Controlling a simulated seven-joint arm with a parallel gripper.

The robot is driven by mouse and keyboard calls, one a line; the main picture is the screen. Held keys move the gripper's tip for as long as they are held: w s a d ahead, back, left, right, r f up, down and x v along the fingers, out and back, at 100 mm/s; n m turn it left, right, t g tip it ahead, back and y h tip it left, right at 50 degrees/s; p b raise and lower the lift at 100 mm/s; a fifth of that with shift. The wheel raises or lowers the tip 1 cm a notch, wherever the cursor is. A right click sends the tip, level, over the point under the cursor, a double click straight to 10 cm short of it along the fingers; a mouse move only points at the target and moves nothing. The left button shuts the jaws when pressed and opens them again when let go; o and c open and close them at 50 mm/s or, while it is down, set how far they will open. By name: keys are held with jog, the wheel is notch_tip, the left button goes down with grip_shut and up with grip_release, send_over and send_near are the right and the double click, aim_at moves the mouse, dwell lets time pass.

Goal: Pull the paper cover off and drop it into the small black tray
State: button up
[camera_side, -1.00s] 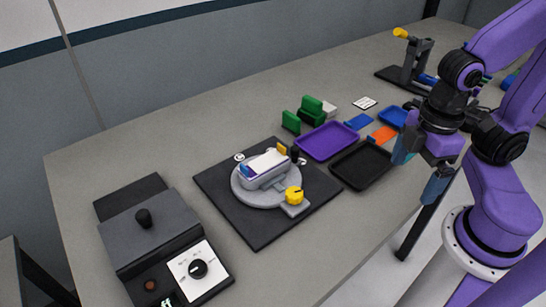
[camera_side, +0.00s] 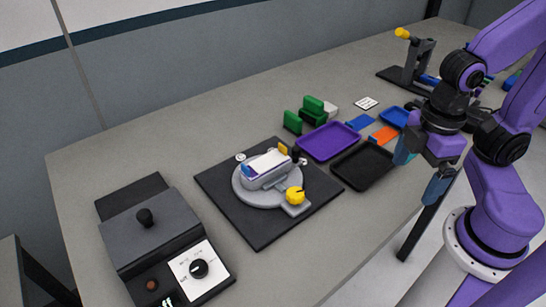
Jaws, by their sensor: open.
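A whitish sheet, seemingly the paper cover (camera_side: 270,161), lies on top of a small grey block-like part (camera_side: 265,178). The part sits on a round grey turntable (camera_side: 246,196) on a black base plate (camera_side: 236,219). A blue-purple patch shows at the part's left end. The small black tray (camera_side: 362,168) lies empty right of the plate, beside the purple tray. My gripper (camera_side: 422,172) is open and empty, its blue fingers apart, at the right near the table's front edge, to the right of the black tray.
An empty purple tray (camera_side: 328,142) and green blocks (camera_side: 313,110) stand behind the plate. A yellow knob (camera_side: 295,196) sits at the turntable's front. A dark box with a dial (camera_side: 199,268) is front left. The table's left back is clear.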

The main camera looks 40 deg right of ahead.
jog(key=shift+w+a, duration=0.15)
jog(key=c, duration=0.7)
notch_tip(320, 180, up, 11)
jog(key=n, duration=0.5)
send_over(282, 146)
notch_tip(282, 146, down, 18)
jog(key=shift+r, duration=0.25)
jog(key=shift+c, duration=0.4)
grip_shut()
jog(key=shift+r, duration=0.65)
jog(key=shift+r, duration=3.45)
